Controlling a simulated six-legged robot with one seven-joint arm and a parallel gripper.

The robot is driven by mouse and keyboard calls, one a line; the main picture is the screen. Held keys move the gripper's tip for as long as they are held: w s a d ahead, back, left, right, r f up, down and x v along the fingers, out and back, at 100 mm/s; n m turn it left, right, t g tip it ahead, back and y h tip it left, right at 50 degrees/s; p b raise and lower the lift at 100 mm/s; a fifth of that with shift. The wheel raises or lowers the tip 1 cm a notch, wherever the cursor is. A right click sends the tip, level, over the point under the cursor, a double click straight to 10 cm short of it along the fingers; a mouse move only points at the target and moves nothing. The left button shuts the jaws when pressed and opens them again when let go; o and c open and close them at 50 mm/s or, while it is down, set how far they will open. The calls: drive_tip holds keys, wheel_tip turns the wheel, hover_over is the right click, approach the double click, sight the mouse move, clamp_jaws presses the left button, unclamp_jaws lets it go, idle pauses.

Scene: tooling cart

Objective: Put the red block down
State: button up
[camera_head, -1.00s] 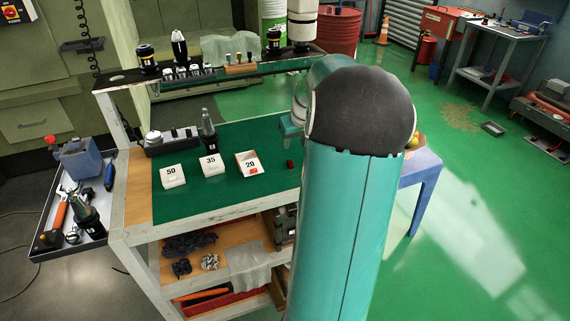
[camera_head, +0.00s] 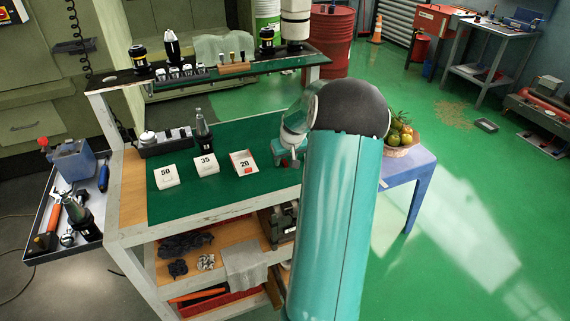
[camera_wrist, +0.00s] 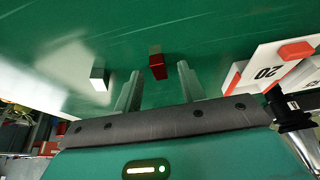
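A small red block (camera_wrist: 157,67) sits on the green mat (camera_wrist: 80,20) of the cart. In the wrist view my gripper (camera_wrist: 159,75) is open, with one finger on each side of the block and a gap visible on both sides. In the head view the red block (camera_head: 285,162) shows just below my gripper (camera_head: 291,152), near the mat's right end; my arm hides part of this area.
White boxes marked 50 (camera_head: 166,177), 35 (camera_head: 206,165) and 20 (camera_head: 243,163) stand left of my gripper. A red piece (camera_wrist: 296,50) is at the 20 box. A white block (camera_wrist: 99,79) stands near my gripper in the wrist view.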

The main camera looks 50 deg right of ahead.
drive_tip(key=shift+c, duration=0.2)
clamp_jaws()
drive_tip(key=shift+r, duration=0.15)
